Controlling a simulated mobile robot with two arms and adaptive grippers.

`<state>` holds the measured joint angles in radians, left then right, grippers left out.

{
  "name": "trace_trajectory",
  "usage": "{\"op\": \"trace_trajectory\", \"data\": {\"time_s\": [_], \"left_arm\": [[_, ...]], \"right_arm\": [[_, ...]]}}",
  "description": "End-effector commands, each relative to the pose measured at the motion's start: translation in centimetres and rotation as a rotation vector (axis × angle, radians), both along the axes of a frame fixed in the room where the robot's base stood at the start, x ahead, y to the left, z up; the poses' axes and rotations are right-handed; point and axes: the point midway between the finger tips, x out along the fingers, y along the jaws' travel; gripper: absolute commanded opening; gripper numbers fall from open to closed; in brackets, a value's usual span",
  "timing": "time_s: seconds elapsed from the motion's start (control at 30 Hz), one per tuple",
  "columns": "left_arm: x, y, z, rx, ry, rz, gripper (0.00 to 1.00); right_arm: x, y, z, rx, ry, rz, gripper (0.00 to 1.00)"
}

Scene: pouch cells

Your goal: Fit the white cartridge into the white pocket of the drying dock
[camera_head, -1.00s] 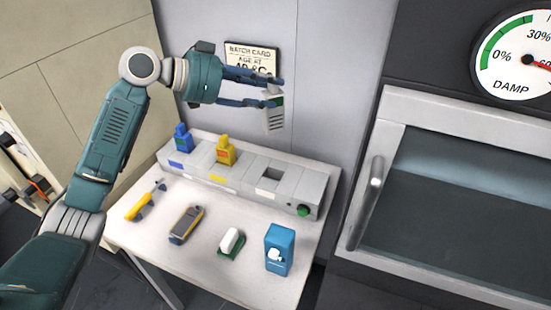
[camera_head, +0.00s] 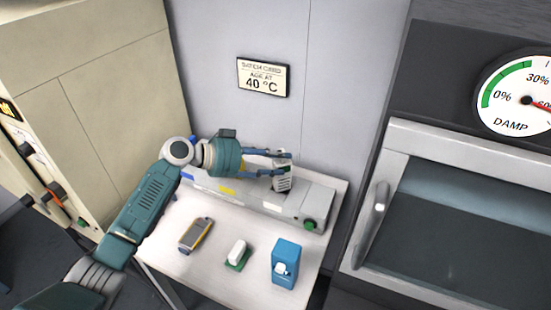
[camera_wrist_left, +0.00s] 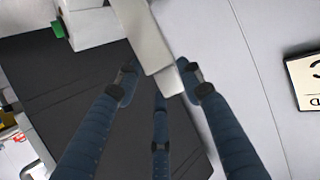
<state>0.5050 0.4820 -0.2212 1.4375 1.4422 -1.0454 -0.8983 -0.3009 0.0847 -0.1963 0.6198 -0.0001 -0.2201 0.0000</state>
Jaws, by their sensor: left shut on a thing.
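My left gripper (camera_head: 284,163) is shut on the white cartridge (camera_head: 283,181), which hangs below the fingers with its slotted face towards the head camera. In the left wrist view the cartridge (camera_wrist_left: 146,38) sits between the fingertips (camera_wrist_left: 161,84). The grey-white drying dock (camera_head: 322,209) lies along the back of the table. The cartridge's lower end overlaps the dock just behind its white label (camera_head: 271,207). The white pocket is hidden behind the cartridge, and I cannot tell whether the cartridge is in it or above it. My right gripper is not in view.
A green button (camera_head: 311,225) is at the dock's right end. On the table (camera_head: 215,268) are a grey-yellow handheld device (camera_head: 196,235), a white block on a green base (camera_head: 237,252) and a blue box (camera_head: 286,262). A framed card (camera_head: 264,77) hangs on the wall; an oven-like door (camera_head: 455,240) stands right.

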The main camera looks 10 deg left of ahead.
Motion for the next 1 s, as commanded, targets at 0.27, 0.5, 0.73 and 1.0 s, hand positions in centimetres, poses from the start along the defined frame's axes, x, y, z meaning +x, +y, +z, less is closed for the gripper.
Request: {"op": "trace_trajectory", "data": {"time_s": [0.27,0.5,0.73,1.0], "left_arm": [[0.1,0.0,0.0,-0.002,-0.003,0.001,0.00],[0.0,0.0,-0.1,0.000,0.000,0.000,0.57],[0.0,0.0,0.1,0.000,0.000,0.000,0.57],[-2.2,3.3,1.2,0.004,-0.002,0.002,0.57]], "right_arm": [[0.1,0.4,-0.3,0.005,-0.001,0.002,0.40],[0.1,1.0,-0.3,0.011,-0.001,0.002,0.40],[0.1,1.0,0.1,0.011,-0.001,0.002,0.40],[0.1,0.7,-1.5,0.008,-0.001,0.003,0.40]]}}
